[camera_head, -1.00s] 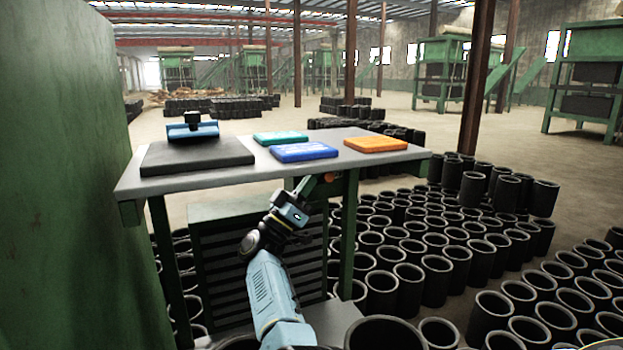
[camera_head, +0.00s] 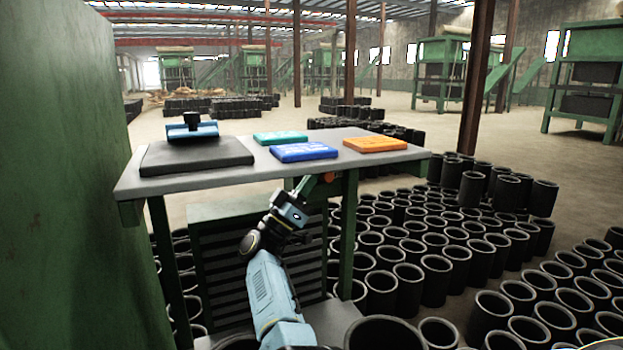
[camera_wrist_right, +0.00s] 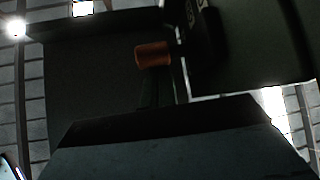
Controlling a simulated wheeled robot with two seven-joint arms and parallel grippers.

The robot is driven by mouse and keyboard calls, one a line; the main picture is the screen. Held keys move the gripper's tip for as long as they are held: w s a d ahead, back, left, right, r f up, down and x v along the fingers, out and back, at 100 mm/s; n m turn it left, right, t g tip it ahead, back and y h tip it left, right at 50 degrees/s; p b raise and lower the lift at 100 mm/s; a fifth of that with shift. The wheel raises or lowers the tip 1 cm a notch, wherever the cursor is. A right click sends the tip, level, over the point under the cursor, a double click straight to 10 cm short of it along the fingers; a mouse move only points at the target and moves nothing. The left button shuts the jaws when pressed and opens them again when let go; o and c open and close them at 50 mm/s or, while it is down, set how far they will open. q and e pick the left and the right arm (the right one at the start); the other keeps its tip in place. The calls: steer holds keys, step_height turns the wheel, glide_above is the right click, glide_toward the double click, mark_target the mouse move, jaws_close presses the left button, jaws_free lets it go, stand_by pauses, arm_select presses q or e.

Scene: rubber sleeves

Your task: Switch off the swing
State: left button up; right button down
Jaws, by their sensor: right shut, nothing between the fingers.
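A small orange-red knob (camera_head: 329,177) sits under the front edge of the grey table, near its right front leg. In the right wrist view it is a short orange cylinder (camera_wrist_right: 153,55) in the upper middle. My right gripper (camera_head: 302,186) is shut and empty, just left of the knob and below the tabletop. A gap seems to separate them, but the head view does not settle it. A blue piece with a black knob on top (camera_head: 194,129) stands on a black pad (camera_head: 197,155) at the table's left. My left gripper is not in view.
Teal (camera_head: 281,137), blue (camera_head: 304,152) and orange (camera_head: 375,144) flat blocks lie on the grey table (camera_head: 225,180). A large green panel (camera_head: 60,180) closes off the left. Many black rubber sleeves (camera_head: 440,275) crowd the floor below and to the right.

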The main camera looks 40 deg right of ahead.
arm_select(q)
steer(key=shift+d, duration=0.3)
